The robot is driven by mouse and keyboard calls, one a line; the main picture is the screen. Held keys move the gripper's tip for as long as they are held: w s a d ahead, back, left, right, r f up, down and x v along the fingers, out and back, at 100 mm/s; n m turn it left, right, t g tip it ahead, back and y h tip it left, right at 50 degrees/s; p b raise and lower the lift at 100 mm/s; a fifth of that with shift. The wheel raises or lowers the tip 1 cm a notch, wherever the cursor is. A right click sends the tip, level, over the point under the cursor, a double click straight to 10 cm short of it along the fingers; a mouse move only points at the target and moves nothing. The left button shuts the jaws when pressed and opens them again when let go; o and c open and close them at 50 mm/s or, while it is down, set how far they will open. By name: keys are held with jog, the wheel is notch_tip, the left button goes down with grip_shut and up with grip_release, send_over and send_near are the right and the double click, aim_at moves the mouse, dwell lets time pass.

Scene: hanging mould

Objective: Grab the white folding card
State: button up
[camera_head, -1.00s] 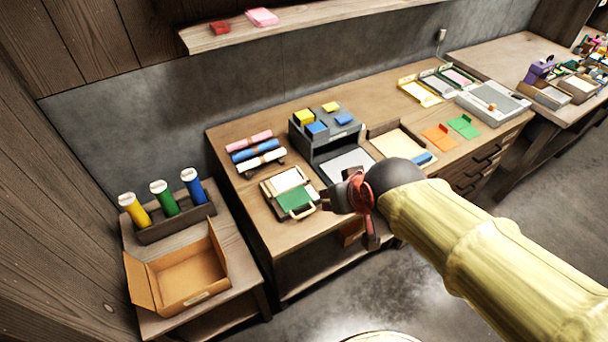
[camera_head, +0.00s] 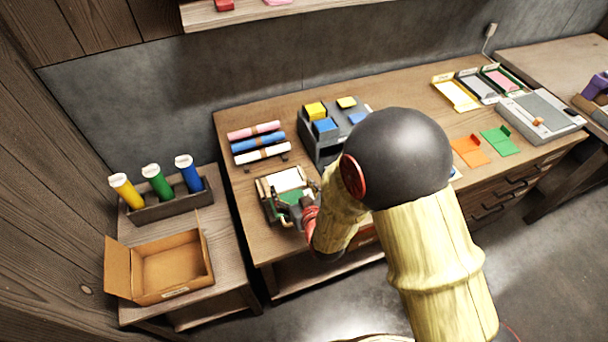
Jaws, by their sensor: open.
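A white flat piece (camera_head: 286,179), which looks like the white folding card, lies at the back of a small holder on the workbench. A green piece (camera_head: 293,195) lies in front of it, partly hidden by my gripper. My gripper (camera_head: 281,213) is open, over the front part of the holder and close to the green piece. The white piece is beyond the fingers and mostly in clear view. I cannot tell whether the fingers touch anything.
Pink, blue and white rolls (camera_head: 259,142) lie behind the holder. A grey organiser (camera_head: 322,148) with yellow and blue blocks stands to the right. Orange (camera_head: 470,151) and green (camera_head: 500,141) folded cards lie further right. An open cardboard box (camera_head: 172,268) sits on the lower left table.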

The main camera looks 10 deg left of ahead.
aim_at(287, 183)
jog(key=shift+o, duration=1.2)
jog(key=shift+w+a+f, duration=0.3)
jog(key=shift+w+f, duration=0.1)
jog(key=shift+w, duration=0.05)
jog(key=shift+o, duration=0.2)
jog(key=shift+w+a+f, duration=0.2)
jog(key=shift+w+a, duration=0.05)
jog(key=shift+w, duration=0.1)
jog(key=b+x, duration=0.1)
jog(key=x, duration=0.3)
jog(key=shift+w+f+b, duration=0.25)
jog(key=shift+f+b, duration=0.15)
jog(key=shift+f, duration=0.1)
jog(key=shift+w+a+f, duration=0.1)
jog(key=shift+w+a, duration=0.2)
jog(key=shift+w, duration=0.1)
jog(key=shift+c, duration=1)
jog(key=c, duration=0.3)
